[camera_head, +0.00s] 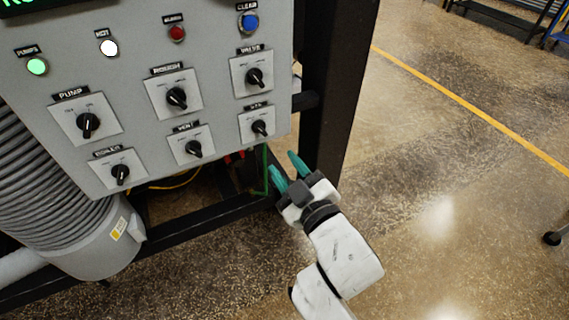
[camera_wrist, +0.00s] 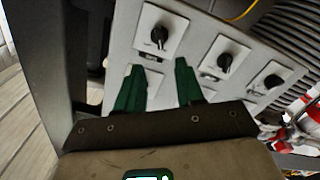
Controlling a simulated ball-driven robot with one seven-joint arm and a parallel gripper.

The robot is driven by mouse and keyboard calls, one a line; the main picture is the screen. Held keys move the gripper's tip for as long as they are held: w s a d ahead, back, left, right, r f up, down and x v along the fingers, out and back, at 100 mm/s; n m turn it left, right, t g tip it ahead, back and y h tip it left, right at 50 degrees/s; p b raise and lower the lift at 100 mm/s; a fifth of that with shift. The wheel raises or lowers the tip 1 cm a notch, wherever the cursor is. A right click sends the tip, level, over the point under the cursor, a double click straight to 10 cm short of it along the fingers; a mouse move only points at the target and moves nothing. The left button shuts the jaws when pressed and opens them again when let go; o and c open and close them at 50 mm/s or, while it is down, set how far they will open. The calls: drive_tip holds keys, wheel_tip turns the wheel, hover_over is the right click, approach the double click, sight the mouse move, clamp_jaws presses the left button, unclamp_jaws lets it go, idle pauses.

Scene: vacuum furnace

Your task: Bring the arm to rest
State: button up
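My gripper (camera_head: 284,170) shows in the head view just below the lower right corner of the grey control panel (camera_head: 215,92), in front of the black frame post. Its two green fingers are apart with nothing between them. In the wrist view my gripper (camera_wrist: 157,85) also shows open and empty, with the panel (camera_wrist: 190,47) and its black knobs beyond the fingertips. The fingers there hide part of the panel. I cannot tell how far the fingertips are from it. My white arm reaches up from the bottom of the head view.
The panel carries several knobs, a lit green button (camera_head: 37,66), a white one (camera_head: 108,47), a red one (camera_head: 177,33) and a blue one (camera_head: 248,22). A black post (camera_head: 331,85) stands beside it. A ribbed hose (camera_head: 45,185) is at left.

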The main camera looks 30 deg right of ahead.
idle(0.3)
drive_tip(key=s+d+f+m+g+h, duration=0.1)
drive_tip(key=s+d+f+m+g, duration=0.1)
drive_tip(key=s+d+f+g, duration=0.3)
drive_tip(key=s+f+m+g, duration=0.1)
drive_tip(key=s+f, duration=0.1)
drive_tip(key=f, duration=0.4)
drive_tip(key=s+d+f+m+g+h, duration=0.1)
drive_tip(key=s+d+f+m+g, duration=0.1)
drive_tip(key=s+d+f+g, duration=0.3)
drive_tip(key=s+f+g+y, duration=0.1)
drive_tip(key=s+f+g, duration=0.2)
drive_tip(key=s, duration=0.4)
drive_tip(key=s+a+f+m+g, duration=0.1)
drive_tip(key=s+f+g, duration=0.2)
drive_tip(key=s, duration=0.5)
drive_tip(key=shift+s+a+f+m+y, duration=0.15)
drive_tip(key=shift+a+f+m+y, duration=0.2)
drive_tip(key=shift+f, duration=0.4)
